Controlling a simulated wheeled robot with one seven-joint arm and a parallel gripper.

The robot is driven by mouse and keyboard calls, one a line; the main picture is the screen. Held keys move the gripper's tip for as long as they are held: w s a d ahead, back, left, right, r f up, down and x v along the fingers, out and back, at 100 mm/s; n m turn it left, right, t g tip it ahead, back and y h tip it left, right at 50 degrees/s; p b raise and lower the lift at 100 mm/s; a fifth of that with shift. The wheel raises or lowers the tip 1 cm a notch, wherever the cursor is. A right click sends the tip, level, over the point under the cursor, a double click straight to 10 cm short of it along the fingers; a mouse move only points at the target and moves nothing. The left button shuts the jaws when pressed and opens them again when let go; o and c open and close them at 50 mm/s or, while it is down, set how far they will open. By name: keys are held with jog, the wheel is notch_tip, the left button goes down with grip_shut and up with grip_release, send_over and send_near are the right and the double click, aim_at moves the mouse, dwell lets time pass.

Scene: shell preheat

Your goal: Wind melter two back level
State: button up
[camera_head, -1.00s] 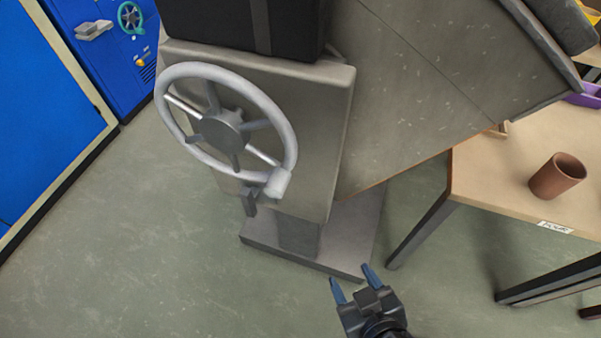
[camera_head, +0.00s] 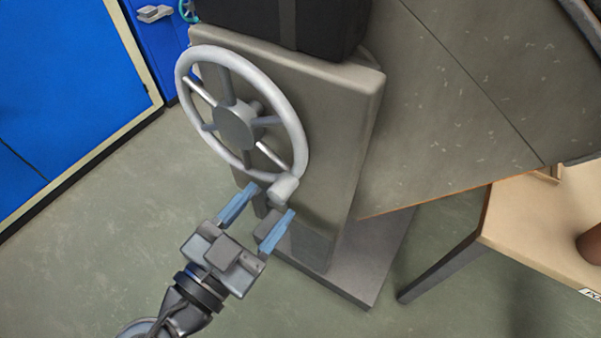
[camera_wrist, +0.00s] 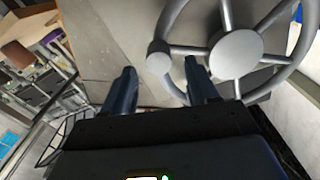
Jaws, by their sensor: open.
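The handwheel (camera_head: 303,140) is a light grey spoked wheel with a darker hub, on the front of a grey upright housing (camera_head: 340,150). Its stubby knob (camera_head: 284,189) sits at the lower right of the rim. My gripper (camera_head: 265,203) is open, its two blue fingers reaching up to either side of the knob's lower end; contact cannot be made out. In the wrist view the knob (camera_wrist: 159,62) shows just beyond the gap between the fingers (camera_wrist: 160,85), with the wheel hub (camera_wrist: 236,54) to the right. A large tilted grey body (camera_head: 450,110) joins the housing at the right.
A wooden table (camera_head: 520,225) with a brown cup (camera_head: 590,247) stands at the right. A black block (camera_head: 330,25) sits on top of the housing. The housing's base plate (camera_head: 365,285) juts out low on the floor. Blue cabinets (camera_head: 60,90) stand at left; the floor between is clear.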

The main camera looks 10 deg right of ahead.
aim_at(292, 180)
jog(key=p+x, duration=0.1)
jog(key=x, duration=0.6)
jog(key=shift+w+d, duration=0.1)
jog(key=shift+d, duration=0.05)
jog(key=shift+f, duration=0.2)
grip_shut()
